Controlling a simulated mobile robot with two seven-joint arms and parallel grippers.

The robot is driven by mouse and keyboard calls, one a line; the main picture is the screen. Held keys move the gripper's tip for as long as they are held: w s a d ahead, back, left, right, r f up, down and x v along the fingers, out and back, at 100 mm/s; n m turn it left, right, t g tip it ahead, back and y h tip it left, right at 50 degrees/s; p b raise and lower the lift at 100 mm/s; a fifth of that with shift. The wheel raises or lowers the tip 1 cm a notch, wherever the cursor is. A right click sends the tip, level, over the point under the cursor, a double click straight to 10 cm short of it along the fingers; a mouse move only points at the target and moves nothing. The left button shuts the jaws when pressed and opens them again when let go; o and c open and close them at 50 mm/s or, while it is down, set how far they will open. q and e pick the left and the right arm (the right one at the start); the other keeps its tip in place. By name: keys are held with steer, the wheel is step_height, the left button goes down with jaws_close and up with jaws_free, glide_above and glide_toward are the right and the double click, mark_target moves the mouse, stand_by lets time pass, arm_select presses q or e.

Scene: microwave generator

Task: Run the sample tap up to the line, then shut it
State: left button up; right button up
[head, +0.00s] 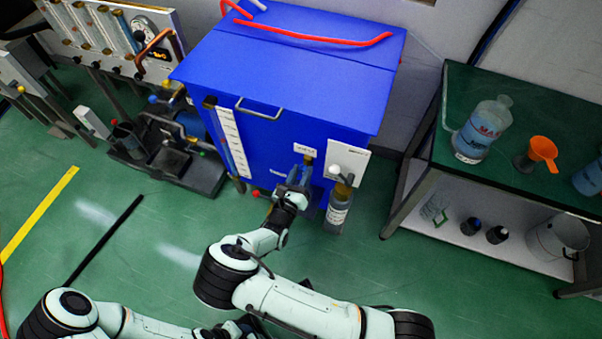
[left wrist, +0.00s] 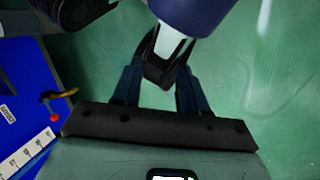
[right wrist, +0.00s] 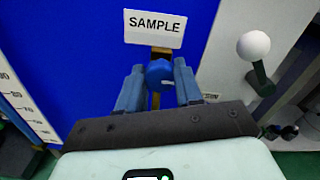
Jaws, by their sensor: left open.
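The blue tank (head: 290,75) carries a SAMPLE label (right wrist: 154,28), also seen in the head view (head: 305,150). Below it is a tap with a blue handle (right wrist: 160,73) and a brass-coloured body. My right gripper (head: 293,180) is at this tap; in the right wrist view (right wrist: 160,85) its fingers stand close on either side of the handle. I cannot tell whether they touch it. A labelled bottle (head: 338,212) stands on the floor, right of the gripper. No fill line is readable. My left gripper (left wrist: 157,85) is open, low over the floor, away from the tap.
A white panel (head: 347,160) with a white ball knob (right wrist: 253,46) is right of the tap. A vertical scale (head: 233,140) is at the left. A bench (head: 525,95) with bottles and an orange funnel (head: 543,150) is at right.

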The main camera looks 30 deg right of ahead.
steer(key=n+p, duration=0.2)
steer(key=p, duration=0.1)
steer(key=shift+r, duration=0.15)
steer(key=shift+n+p, duration=0.3)
steer(key=shift+n, duration=0.4)
arm_select(q)
steer(key=r, duration=0.1)
steer(key=s+r, duration=0.1)
steer(key=r, duration=0.1)
steer(key=shift+s+r+g, duration=0.15)
steer(key=shift+s+g, duration=0.1)
steer(key=shift+g, duration=0.05)
arm_select(e)
steer(key=shift+f+n, duration=0.25)
steer(key=shift+n, duration=0.35)
steer(key=o, duration=1.1)
steer(key=shift+c, duration=0.2)
arm_select(q)
steer(key=shift+p, duration=0.3)
arm_select(e)
steer(key=v, duration=1.3)
steer(key=shift+s, duration=0.2)
steer(key=shift+a, duration=0.1)
